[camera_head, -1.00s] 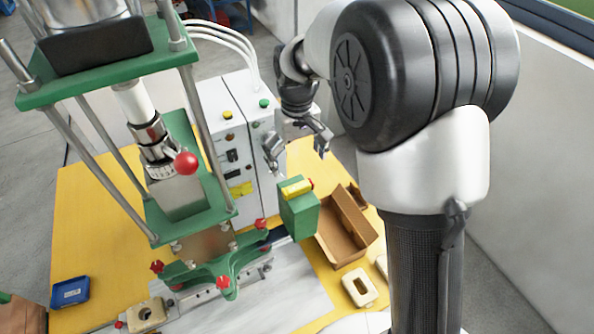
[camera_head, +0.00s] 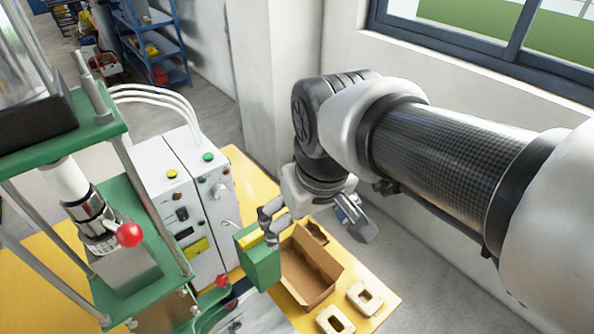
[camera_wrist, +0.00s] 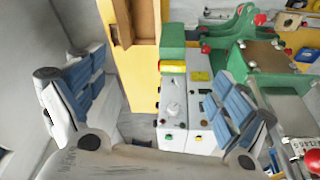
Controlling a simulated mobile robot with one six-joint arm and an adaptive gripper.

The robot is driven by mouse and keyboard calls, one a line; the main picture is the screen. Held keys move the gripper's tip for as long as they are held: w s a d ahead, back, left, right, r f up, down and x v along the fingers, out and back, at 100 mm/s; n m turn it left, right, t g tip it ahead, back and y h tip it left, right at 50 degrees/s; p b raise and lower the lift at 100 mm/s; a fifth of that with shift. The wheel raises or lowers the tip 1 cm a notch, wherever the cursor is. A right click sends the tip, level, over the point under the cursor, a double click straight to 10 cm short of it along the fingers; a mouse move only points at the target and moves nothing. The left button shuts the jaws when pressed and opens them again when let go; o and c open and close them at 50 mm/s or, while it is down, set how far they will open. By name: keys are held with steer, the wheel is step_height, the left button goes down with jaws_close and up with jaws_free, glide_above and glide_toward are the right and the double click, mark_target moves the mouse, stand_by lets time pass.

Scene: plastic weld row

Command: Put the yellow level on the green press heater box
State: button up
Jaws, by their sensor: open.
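The green press heater box (camera_head: 262,266) stands at the right end of the press, beside a cardboard box. The yellow level (camera_head: 251,239) lies on its top, partly behind my gripper's near finger. In the wrist view the green box (camera_wrist: 172,38) is near the top middle, with the yellow level (camera_wrist: 172,66) along its near edge. My gripper (camera_head: 312,222) is open and empty, behind and to the right of the green box. In the wrist view its blue-padded fingers (camera_wrist: 152,88) are spread wide, with nothing between them. I cannot tell whether a finger touches the level.
A white control cabinet (camera_head: 190,215) stands left of my gripper. An open cardboard box (camera_head: 308,280) is right of the heater box, with cream plastic parts (camera_head: 364,297) in front. The press frame (camera_head: 140,262) fills the left. A wall and window are at the right.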

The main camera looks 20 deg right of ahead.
steer(key=s+d+f+m+t, duration=0.1)
steer(key=s+d, duration=0.1)
steer(key=s, duration=0.7)
steer(key=shift+f, duration=0.4)
step_height(320, 180, down, 18)
steer(key=b, duration=1.7)
steer(key=shift+b, duration=0.4)
steer(key=shift+r, duration=0.15)
